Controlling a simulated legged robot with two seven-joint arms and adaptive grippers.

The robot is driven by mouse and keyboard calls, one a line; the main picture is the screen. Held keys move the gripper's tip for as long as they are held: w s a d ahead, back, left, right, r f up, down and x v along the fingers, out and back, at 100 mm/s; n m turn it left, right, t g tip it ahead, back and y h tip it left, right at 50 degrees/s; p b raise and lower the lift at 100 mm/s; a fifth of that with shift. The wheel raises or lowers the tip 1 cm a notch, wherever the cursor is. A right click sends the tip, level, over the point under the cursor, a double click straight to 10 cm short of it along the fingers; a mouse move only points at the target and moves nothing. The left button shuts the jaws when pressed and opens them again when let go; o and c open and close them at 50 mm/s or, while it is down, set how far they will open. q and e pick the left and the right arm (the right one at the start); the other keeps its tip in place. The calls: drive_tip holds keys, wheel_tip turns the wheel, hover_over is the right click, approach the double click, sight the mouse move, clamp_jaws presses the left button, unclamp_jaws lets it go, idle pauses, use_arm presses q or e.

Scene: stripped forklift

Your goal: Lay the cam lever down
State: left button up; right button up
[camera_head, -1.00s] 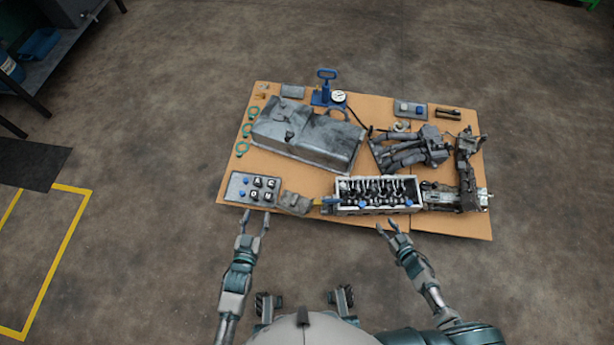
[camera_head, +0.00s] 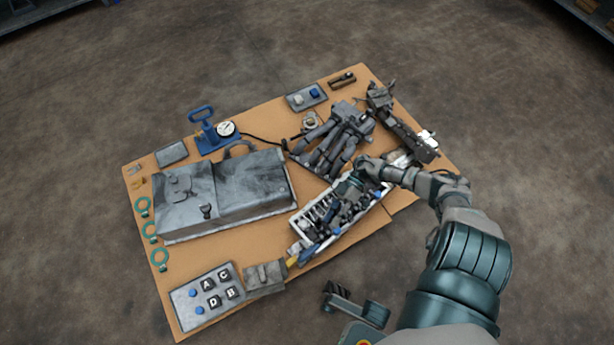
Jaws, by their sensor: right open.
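The white-rimmed engine block (camera_head: 308,222) lies slanted near the front edge of the board, with dark rods and levers inside. I cannot tell which of these small parts is the cam lever. My right gripper (camera_head: 352,183) is over the far right part of the block, its arm reaching in from the lower right. It is open. Its fingers blend with the dark parts, so I cannot tell whether they touch any, and they hide some of them.
The brown board (camera_head: 360,243) also holds a large grey cover (camera_head: 240,190), a blue pump with a gauge (camera_head: 212,133), a lettered tray (camera_head: 208,298), green rings (camera_head: 150,230) and a dark manifold (camera_head: 335,140). Bare board shows around the cover.

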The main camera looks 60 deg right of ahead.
sight(310, 252)
drive_tip(key=b+x, duration=0.2)
drive_tip(key=x, duration=1)
drive_tip(key=shift+s+a+f, duration=0.1)
drive_tip(key=shift+a+f, duration=0.25)
drive_tip(key=shift+a, duration=0.45)
clamp_jaws()
